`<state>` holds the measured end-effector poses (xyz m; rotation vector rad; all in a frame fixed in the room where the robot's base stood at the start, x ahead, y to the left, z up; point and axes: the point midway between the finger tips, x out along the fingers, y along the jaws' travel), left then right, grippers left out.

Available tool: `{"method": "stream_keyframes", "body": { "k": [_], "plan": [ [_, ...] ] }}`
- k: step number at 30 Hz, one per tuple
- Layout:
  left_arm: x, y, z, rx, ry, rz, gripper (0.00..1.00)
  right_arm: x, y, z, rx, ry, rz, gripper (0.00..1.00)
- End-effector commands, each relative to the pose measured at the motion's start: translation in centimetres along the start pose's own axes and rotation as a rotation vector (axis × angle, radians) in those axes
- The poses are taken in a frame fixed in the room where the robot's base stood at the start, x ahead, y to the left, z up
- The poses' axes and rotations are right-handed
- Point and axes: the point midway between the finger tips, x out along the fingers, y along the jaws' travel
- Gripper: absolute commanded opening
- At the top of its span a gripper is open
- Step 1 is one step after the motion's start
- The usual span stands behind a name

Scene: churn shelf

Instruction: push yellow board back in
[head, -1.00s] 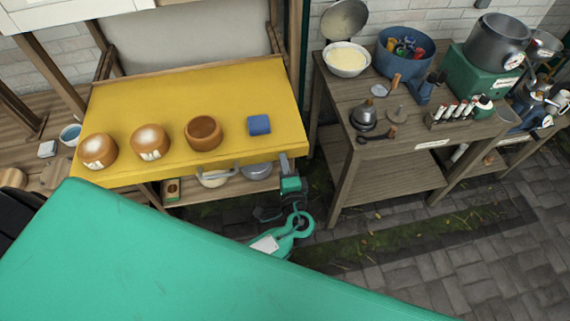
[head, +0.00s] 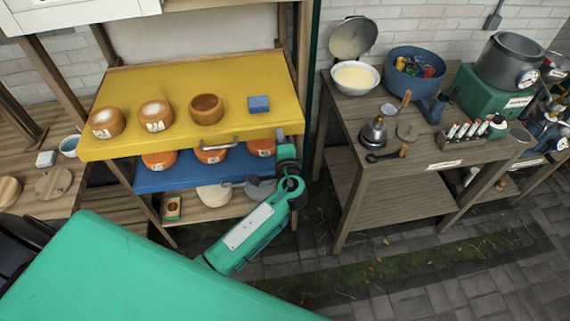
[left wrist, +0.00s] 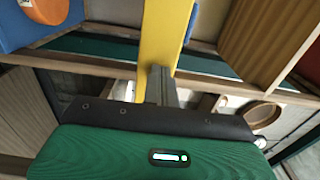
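The yellow board (head: 180,88) sticks out of the shelf at the left in the head view, with a grey handle (head: 208,143) on its front edge. Three round brown items, one hollow like a bowl (head: 207,109), and a blue block (head: 259,104) stand on it. My left gripper (head: 281,134) is at the board's front right corner. In the left wrist view its grey fingers (left wrist: 161,85) are together, with nothing seen between them, and point at the end of the yellow board (left wrist: 163,40). They look in contact with it. My right gripper is not in view.
A blue board (head: 185,178) with orange rounds (head: 160,160) lies just below the yellow one. A lower shelf holds pots. A wooden table (head: 440,150) with a burner, bowls and tools stands to the right, with a paved gap between.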

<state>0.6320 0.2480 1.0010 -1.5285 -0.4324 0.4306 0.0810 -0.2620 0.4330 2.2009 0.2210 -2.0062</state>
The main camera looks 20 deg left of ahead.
Motion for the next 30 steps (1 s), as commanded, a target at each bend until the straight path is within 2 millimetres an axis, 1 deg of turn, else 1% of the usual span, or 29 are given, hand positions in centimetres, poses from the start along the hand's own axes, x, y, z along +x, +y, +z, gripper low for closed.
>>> {"method": "stream_keyframes", "body": {
  "k": [1, 6, 9, 12, 15, 21, 30],
  "plan": [
    [1.5, 0.5, 0.0, 0.0, -0.001, -0.003, 0.0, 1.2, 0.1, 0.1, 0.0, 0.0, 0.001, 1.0],
    [5.6, 0.4, 0.0, -0.001, -0.001, -0.003, 0.0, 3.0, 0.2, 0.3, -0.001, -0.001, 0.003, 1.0],
    [7.6, 0.3, 0.0, 0.0, -0.001, -0.002, 0.0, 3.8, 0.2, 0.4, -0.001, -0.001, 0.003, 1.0],
    [9.2, 0.3, -0.1, 0.0, 0.0, -0.001, 0.0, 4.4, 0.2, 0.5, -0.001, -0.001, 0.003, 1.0],
    [10.4, 0.2, 0.0, 0.001, -0.001, -0.001, 0.0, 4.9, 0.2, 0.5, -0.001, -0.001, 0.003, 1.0],
    [11.6, 0.1, -0.1, 0.0, 0.001, 0.0, 0.0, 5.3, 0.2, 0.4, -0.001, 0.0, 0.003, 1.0],
    [12.0, -0.3, 0.0, 0.001, 0.0, -0.004, 0.0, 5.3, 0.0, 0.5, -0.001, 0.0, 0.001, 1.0]
  ]
}}
